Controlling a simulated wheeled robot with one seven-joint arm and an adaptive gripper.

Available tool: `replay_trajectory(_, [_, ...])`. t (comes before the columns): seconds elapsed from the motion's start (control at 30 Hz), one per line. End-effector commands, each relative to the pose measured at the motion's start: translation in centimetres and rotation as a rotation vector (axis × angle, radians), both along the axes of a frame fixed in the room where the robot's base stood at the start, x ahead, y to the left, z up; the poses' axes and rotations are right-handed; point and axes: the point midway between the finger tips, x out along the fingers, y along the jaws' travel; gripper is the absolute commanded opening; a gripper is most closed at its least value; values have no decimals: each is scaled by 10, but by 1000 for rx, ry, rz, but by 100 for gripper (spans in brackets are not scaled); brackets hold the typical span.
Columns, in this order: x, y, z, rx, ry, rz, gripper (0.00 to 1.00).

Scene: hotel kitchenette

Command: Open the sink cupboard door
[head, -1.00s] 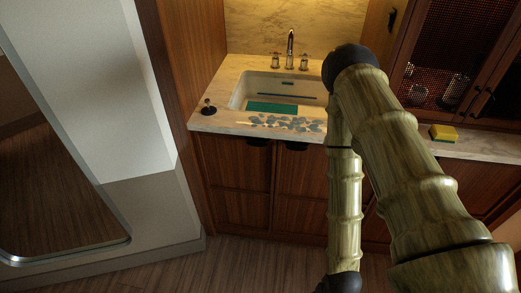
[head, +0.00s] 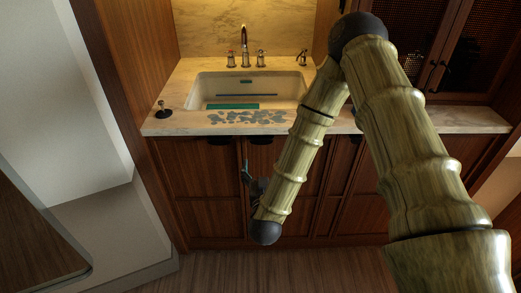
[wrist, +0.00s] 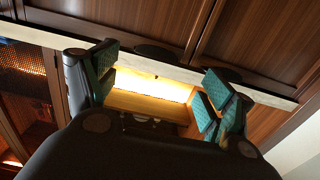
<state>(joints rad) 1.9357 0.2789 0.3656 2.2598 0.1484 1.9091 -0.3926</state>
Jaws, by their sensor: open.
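The sink cupboard has brown wooden doors below the sink counter, a left door (head: 196,182) and a right door (head: 289,158). Dark cup-shaped handles sit at their top edges, a left handle (head: 218,140) and a right handle (head: 260,140). In the wrist view the two dark handles, (wrist: 160,53) and (wrist: 222,71), show beside the pale counter edge. My gripper (head: 246,172) is low in front of the doors, near the seam and below the handles. Its teal-padded fingers (wrist: 161,80) are spread with nothing between them. Both doors look shut.
The sink basin (head: 247,90) and tap (head: 245,48) are above the doors. A small dark object (head: 162,110) stands on the counter's left end. A white wall (head: 75,100) borders the left side. The wooden floor (head: 270,272) in front is clear.

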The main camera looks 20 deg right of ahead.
Motion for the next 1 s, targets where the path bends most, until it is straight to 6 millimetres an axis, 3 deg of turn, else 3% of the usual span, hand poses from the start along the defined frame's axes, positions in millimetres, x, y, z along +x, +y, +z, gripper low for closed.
replay_trajectory(0.27, [21,-7,9,-5,-26,-15,82])
replay_trajectory(0.7, [86,-25,8,-5,-24,-12,82])
replay_trajectory(1.0, [105,-31,6,-5,-21,-12,82])
